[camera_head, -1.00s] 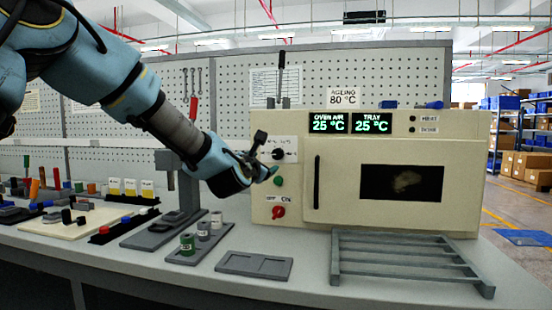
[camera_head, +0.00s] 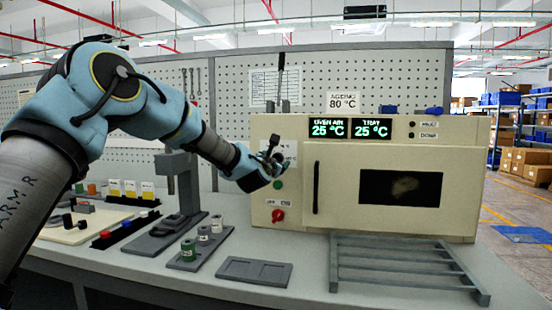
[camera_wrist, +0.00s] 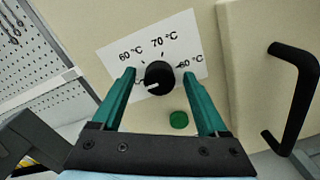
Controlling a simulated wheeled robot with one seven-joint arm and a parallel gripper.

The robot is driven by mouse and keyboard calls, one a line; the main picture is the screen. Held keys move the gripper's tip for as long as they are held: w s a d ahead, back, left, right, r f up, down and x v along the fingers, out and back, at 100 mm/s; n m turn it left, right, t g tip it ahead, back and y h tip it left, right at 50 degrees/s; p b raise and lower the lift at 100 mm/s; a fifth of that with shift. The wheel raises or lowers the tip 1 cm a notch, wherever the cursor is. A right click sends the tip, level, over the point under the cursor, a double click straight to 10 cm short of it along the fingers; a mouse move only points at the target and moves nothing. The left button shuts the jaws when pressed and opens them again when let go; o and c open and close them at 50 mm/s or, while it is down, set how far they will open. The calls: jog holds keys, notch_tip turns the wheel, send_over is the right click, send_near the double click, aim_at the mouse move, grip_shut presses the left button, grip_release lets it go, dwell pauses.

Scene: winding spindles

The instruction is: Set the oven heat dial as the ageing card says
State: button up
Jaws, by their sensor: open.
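The ageing card (camera_head: 345,101) on the pegboard reads 80 °C. The oven (camera_head: 462,180) is a cream box with a closed door. Its heat dial (camera_wrist: 158,73) is a round black knob on a white scale (camera_wrist: 183,45) with 60, 70 and 80 °C marks. The dial's white pointer line points to the lower left, away from 80 °C; a mark there is partly hidden by the left finger. My gripper (camera_wrist: 159,84) has its green fingers apart, one on each side of the dial; I cannot tell if they touch it. In the head view my gripper (camera_head: 274,160) covers the dial.
Oven displays (camera_head: 350,128) read 25 °C for air and tray. A green button (camera_wrist: 179,120) sits below the dial, and a red knob (camera_head: 278,215) lower down. The black door handle (camera_wrist: 292,95) stands out at right. A grey rack (camera_head: 400,266) lies before the oven.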

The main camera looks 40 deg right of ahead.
grip_shut()
dwell(0.6)
